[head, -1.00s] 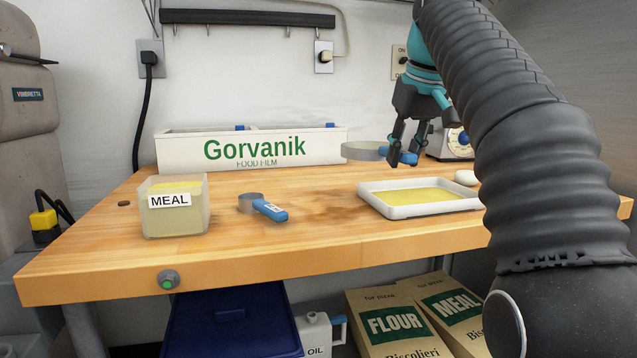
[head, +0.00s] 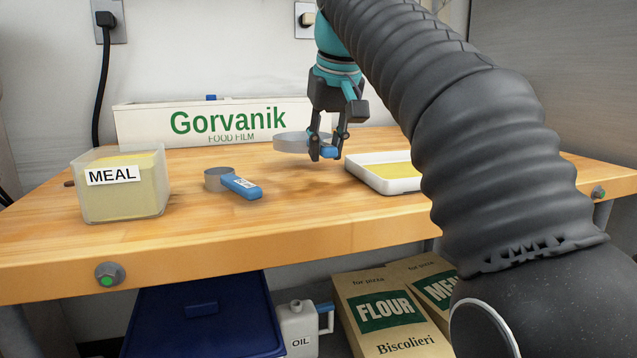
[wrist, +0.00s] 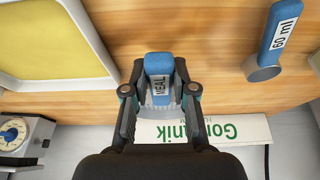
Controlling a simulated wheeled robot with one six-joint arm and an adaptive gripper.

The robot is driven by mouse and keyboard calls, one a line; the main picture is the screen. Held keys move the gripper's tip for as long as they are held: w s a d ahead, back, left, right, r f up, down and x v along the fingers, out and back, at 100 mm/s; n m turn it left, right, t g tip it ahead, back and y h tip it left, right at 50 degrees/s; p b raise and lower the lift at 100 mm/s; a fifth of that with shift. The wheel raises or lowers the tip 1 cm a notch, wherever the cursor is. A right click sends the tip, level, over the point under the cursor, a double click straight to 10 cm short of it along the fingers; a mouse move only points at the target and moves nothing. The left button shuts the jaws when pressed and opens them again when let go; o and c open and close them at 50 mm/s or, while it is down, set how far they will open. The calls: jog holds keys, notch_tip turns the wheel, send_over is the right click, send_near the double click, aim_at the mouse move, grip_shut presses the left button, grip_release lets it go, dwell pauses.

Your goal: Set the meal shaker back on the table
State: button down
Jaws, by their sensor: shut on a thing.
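The meal shaker is a shallow grey round pan (head: 290,142) with a blue handle. In the wrist view its handle (wrist: 158,66), marked MEAL, sits between my fingers, and part of the grey pan shows below it. My gripper (head: 328,150), also in the wrist view (wrist: 158,92), is shut on this handle. It holds the shaker over the rear of the wooden table (head: 300,215), in front of the right end of the film box. The shaker looks raised, but the gap beneath it is hard to judge.
A blue-handled 60 ml scoop (head: 240,186) lies left of the shaker. A clear MEAL tub (head: 122,200) stands further left. A white tray (head: 400,186) with a yellow layer is to the right. The Gorvanik box (head: 130,125) stands behind. The front middle of the table is clear.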

aim_at(319, 192)
jog(key=shift+s+a+f, duration=0.15)
jog(key=shift+a+f, duration=0.3)
jog(key=shift+a, duration=0.15)
jog(key=shift+f+b, duration=1.1)
jog(key=shift+f, duration=0.85)
jog(key=c, duration=0.9)
grip_release()
jog(key=shift+c, duration=0.2)
jog(key=shift+r, duration=0.1)
jog(key=p+v, duration=0.5)
jog(key=v, duration=0.7)
